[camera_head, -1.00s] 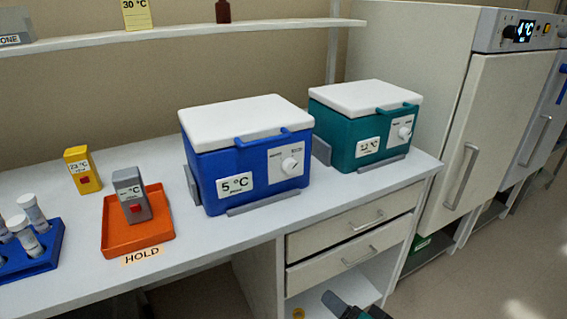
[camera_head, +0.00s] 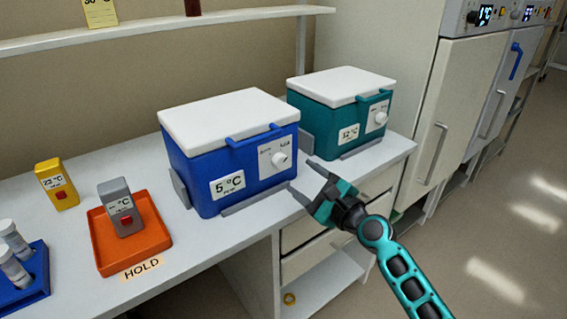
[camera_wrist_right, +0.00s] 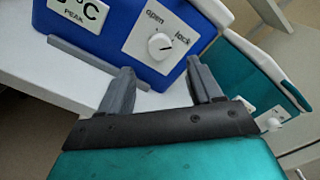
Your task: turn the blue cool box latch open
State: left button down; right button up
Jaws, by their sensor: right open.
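The blue cool box (camera_head: 205,180) stands on the bench with its white lid (camera_head: 228,119) shut. Its front label reads 5 °C. The white latch knob (camera_head: 279,159) sits on a pale plate at the right of its front. In the right wrist view the latch knob (camera_wrist_right: 160,45) lies between the words "open" and "lock", and its dark mark points toward the "lock" side. My right gripper (camera_head: 303,180) is open and empty, in front of and below the knob, apart from it. The right wrist view also shows its two fingers (camera_wrist_right: 163,85) spread below the knob. My left gripper is not in view.
A teal cool box (camera_head: 340,122) stands just right of the blue one. An orange tray (camera_head: 155,240) holds a grey thermometer (camera_head: 121,207). A yellow thermometer (camera_head: 57,184) and blue tube rack (camera_head: 35,285) are further left. Drawers (camera_head: 300,231) lie below the bench.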

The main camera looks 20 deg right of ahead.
aim_at(282, 163)
jog(key=x, duration=0.8)
jog(key=shift+w+a, duration=0.15)
jog(key=shift+w, duration=0.05)
jog(key=shift+c, duration=0.2)
jog(key=shift+f, duration=0.1)
jog(key=c, duration=1)
